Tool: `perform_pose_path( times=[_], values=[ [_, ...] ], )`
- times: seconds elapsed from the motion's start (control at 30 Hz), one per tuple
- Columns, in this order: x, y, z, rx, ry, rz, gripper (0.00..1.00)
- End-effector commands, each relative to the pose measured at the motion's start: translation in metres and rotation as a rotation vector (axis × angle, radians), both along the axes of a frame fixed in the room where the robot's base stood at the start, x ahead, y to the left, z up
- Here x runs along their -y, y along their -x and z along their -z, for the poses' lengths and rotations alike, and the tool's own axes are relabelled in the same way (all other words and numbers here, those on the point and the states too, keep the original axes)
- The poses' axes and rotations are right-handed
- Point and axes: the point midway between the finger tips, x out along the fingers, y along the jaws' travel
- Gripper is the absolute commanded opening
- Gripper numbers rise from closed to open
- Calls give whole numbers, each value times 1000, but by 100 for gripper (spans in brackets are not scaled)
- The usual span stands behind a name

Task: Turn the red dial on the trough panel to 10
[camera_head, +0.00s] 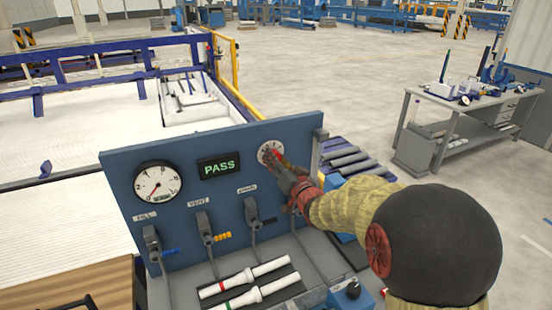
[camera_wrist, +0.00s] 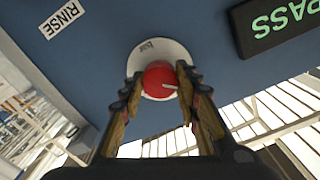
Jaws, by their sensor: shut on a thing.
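The blue panel (camera_head: 225,183) stands upright in front of me in the head view. The red dial (camera_wrist: 159,80) sits on a round white scale plate (camera_wrist: 160,50), with a pale pointer line on its face, seen in the wrist view. My gripper (camera_wrist: 159,84) has one finger on each side of the dial and is shut on it. In the head view my gripper (camera_head: 277,162) reaches the dial at the panel's upper right and hides much of it. The scale's numbers are too small or covered to read.
A round gauge (camera_head: 158,182) and a green PASS display (camera_head: 220,167) are left of the dial. Several levers (camera_head: 204,226) sit below. A workbench (camera_head: 470,115) stands far right.

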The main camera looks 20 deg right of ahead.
Motion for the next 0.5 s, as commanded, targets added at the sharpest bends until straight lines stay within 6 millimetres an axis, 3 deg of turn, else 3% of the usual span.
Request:
perform_pose_path(
  times=[0.5],
  values=[
    [1,0,-1,0,-481,1,7]
  ],
)
